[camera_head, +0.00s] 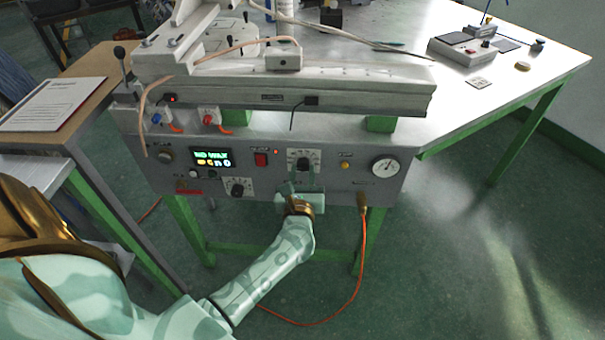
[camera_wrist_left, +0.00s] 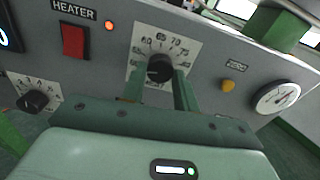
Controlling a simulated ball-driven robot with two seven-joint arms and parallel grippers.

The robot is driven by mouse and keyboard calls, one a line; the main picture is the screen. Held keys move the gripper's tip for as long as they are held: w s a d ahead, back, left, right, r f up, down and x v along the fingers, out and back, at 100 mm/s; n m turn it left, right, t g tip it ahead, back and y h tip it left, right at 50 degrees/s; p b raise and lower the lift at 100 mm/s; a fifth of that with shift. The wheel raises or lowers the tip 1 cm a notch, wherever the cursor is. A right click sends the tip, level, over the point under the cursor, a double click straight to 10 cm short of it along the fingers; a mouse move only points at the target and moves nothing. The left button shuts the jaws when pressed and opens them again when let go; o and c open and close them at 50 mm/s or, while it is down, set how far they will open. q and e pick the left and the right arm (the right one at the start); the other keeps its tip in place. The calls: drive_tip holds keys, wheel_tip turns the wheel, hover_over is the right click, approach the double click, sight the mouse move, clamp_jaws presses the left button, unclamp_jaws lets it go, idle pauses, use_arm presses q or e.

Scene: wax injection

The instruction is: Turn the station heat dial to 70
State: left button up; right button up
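The heat dial is a black knob on a white scale plate in the front panel, in the middle of the head view (camera_head: 303,162). In the left wrist view the knob (camera_wrist_left: 160,67) sits below printed numbers including 60, 65, 70 and 75. Its pointer setting is too small to read. My left gripper (camera_head: 302,183) is in front of the dial, its two fingers apart, one on each side of the knob in the wrist view (camera_wrist_left: 160,82). A narrow gap seems to remain beside the knob; contact is not clear. My right gripper is not in view.
A red heater switch (camera_head: 261,159) with a lit lamp and a lit display (camera_head: 212,158) are left of the dial. Another dial (camera_head: 238,187) is lower left. A yellow button (camera_head: 345,165) and a round gauge (camera_head: 385,167) are right. An orange cable (camera_head: 364,235) hangs below the panel.

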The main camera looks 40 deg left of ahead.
use_arm(q)
drive_tip(key=shift+r+m, duration=0.1)
drive_tip(key=shift+m, duration=0.2)
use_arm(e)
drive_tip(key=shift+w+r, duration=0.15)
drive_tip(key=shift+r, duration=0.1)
use_arm(q)
drive_tip(key=shift+m+p, duration=0.8)
drive_tip(key=shift+m, duration=0.2)
drive_tip(key=m+p, duration=0.1)
drive_tip(key=m, duration=0.2)
drive_tip(key=shift+m+p, duration=0.4)
drive_tip(key=m+p, duration=0.1)
drive_tip(key=m, duration=0.2)
drive_tip(key=shift+m+p, duration=0.3)
drive_tip(key=m+p, duration=0.1)
drive_tip(key=m, duration=0.2)
drive_tip(key=shift+m, duration=0.3)
drive_tip(key=m+p, duration=0.2)
drive_tip(key=m, duration=0.3)
drive_tip(key=shift+s, duration=0.1)
drive_tip(key=m+p, duration=0.1)
drive_tip(key=m, duration=0.4)
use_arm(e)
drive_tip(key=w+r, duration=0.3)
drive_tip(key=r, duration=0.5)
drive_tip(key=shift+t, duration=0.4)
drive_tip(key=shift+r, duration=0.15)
